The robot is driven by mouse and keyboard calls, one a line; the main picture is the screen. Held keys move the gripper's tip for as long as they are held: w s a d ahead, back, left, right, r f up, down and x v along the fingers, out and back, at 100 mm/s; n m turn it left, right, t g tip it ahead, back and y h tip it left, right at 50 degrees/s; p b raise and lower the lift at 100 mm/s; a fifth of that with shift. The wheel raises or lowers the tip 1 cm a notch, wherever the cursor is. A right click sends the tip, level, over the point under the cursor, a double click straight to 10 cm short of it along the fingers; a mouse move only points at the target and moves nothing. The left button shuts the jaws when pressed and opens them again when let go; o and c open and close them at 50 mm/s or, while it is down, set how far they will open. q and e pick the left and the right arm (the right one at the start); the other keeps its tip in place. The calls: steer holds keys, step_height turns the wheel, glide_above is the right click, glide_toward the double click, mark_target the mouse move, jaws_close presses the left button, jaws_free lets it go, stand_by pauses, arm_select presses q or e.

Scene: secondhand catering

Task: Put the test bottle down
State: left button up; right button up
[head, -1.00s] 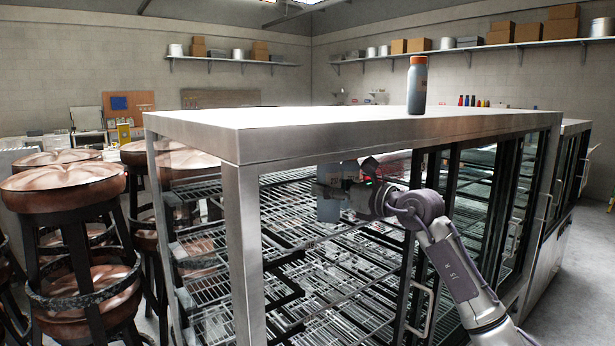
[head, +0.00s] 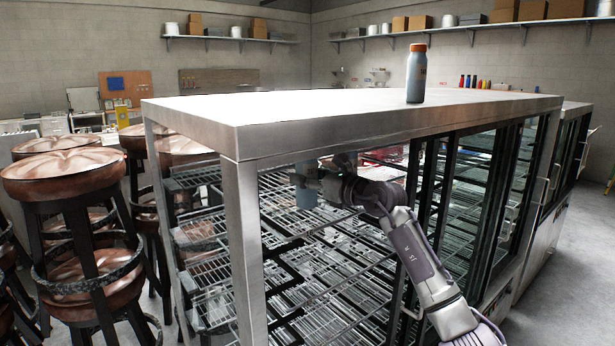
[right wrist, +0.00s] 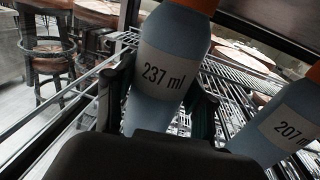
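A blue-grey bottle (head: 306,188) is in my right gripper (head: 318,184), inside the glass-doored steel cabinet, above a wire shelf. Its upper part is hidden in the head view by the cabinet's top edge. In the right wrist view the held bottle (right wrist: 163,62) has a label reading "237 ml" and an orange cap cut by the frame's edge. The fingers of the right gripper (right wrist: 160,105) lie against both its sides. I cannot tell whether its base touches the shelf. My left gripper is out of view.
A second bottle (right wrist: 282,125), marked "207", stands close to the right in the wrist view. Another orange-capped bottle (head: 416,76) stands on the cabinet top (head: 300,110). The cabinet's corner post (head: 243,250) stands left of my arm. Stools (head: 68,180) stand further left.

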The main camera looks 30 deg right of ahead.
steer(key=o, duration=0.3)
steer(key=shift+a, duration=0.1)
steer(key=shift+o, duration=0.2)
steer(key=b+v, duration=0.5)
steer(key=v, duration=0.7)
